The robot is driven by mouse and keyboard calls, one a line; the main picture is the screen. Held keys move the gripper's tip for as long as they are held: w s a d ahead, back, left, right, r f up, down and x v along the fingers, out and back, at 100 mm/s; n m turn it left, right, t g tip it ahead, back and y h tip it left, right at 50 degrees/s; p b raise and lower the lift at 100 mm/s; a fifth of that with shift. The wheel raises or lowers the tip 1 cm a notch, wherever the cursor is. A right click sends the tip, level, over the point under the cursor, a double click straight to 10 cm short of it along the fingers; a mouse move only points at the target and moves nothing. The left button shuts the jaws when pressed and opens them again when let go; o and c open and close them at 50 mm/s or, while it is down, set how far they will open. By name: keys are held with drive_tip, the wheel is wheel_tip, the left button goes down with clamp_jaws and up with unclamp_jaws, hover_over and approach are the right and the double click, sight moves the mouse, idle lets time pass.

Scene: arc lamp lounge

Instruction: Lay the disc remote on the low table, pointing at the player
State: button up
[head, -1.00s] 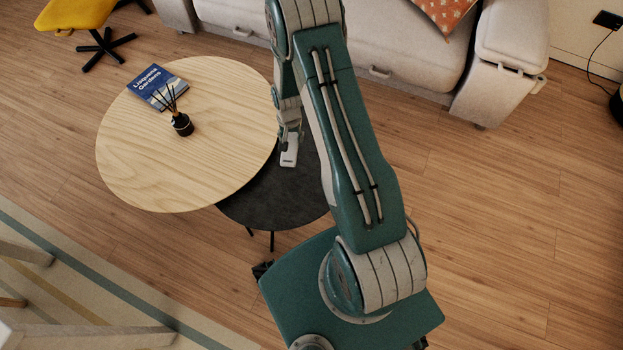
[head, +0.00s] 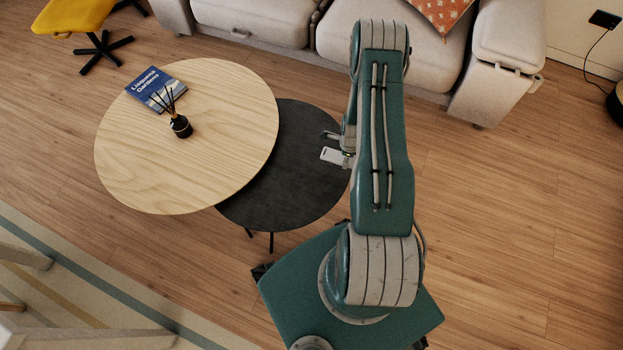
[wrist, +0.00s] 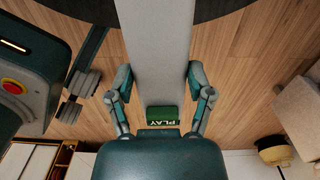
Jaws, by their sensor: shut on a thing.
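The disc remote (head: 332,156) is a pale, flat bar over the right part of the dark round table (head: 290,195). My gripper (head: 343,147) is shut on it. In the wrist view the remote (wrist: 153,50) runs lengthwise between the fingers of my gripper (wrist: 158,85), with a green "PLAY" label near the palm. In the head view the remote's free end points left. It appears held above the tabletop; I cannot tell the gap. I cannot make out a player in either view.
A light wooden round table (head: 185,175) overlaps the dark one at left, bearing a blue book (head: 156,88) and a black reed diffuser (head: 180,126). A beige sofa (head: 255,22) stands behind. A black round object (head: 617,104) is at the right edge. The dark tabletop is otherwise clear.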

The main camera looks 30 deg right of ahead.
approach(312, 181)
drive_tip(key=s+d+r, duration=0.2)
drive_tip(key=d, duration=0.2)
drive_tip(key=a+f, duration=0.1)
drive_tip(key=w+a+f, duration=0.1)
drive_tip(key=f, duration=0.2)
drive_tip(key=shift+w+a+f, duration=0.25)
drive_tip(key=shift+a, duration=0.15)
drive_tip(key=shift+w+a+f, duration=0.2)
drive_tip(key=shift+a+f, duration=0.2)
drive_tip(key=shift+f, duration=0.2)
drive_tip(key=shift+w+a+f, duration=0.1)
drive_tip(key=shift+a+f, duration=0.05)
drive_tip(key=shift+f, duration=0.75)
drive_tip(key=shift+a+f, duration=0.15)
drive_tip(key=shift+f, duration=0.75)
drive_tip(key=o, duration=1.2)
